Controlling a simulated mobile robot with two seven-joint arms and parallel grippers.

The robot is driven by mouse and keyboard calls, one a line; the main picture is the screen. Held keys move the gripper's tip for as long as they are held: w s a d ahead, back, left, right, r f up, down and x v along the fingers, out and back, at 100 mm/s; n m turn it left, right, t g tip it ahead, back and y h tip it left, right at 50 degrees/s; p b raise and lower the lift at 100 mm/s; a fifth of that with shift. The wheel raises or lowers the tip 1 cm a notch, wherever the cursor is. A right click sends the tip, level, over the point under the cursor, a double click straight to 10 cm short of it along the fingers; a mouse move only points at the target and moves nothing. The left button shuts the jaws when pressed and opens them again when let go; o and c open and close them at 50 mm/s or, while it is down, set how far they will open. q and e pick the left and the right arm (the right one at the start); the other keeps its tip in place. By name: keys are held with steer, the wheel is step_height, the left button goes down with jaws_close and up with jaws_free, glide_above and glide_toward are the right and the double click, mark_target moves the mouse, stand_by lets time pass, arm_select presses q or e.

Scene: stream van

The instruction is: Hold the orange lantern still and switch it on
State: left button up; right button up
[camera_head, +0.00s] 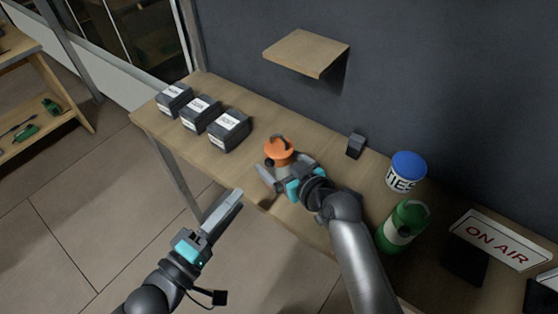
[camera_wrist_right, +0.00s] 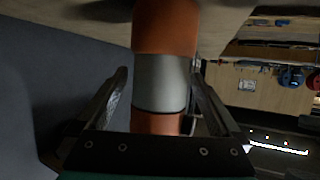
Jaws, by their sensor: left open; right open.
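The orange lantern (camera_head: 277,150) stands on the wooden table, with its orange top showing above my right gripper. In the right wrist view the lantern (camera_wrist_right: 160,85) shows as an orange body with a pale grey band, between the two fingers. My right gripper (camera_head: 282,166) is open around it, and in the wrist view a gap shows on each side of the lantern at the fingers (camera_wrist_right: 160,72). My left gripper (camera_head: 236,195) is open and empty, off the table's front edge and apart from the lantern. The lantern's lower part is hidden in the head view; I cannot make out its switch.
Several dark labelled boxes (camera_head: 200,113) stand left on the table (camera_head: 258,120). A small dark block (camera_head: 356,145), a blue-lidded tub (camera_head: 408,165), a green bottle (camera_head: 408,215) and an ON AIR sign (camera_head: 497,243) stand to the right. A wall shelf (camera_head: 305,52) hangs above.

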steer(key=shift+w+a+f, duration=0.1)
steer(key=shift+w, duration=0.1)
steer(key=shift+c, duration=0.4)
steer(key=c, duration=1.3)
arm_select(q)
steer(key=shift+c, duration=0.2)
arm_select(e)
steer(key=shift+c, duration=0.7)
arm_select(q)
jaws_close()
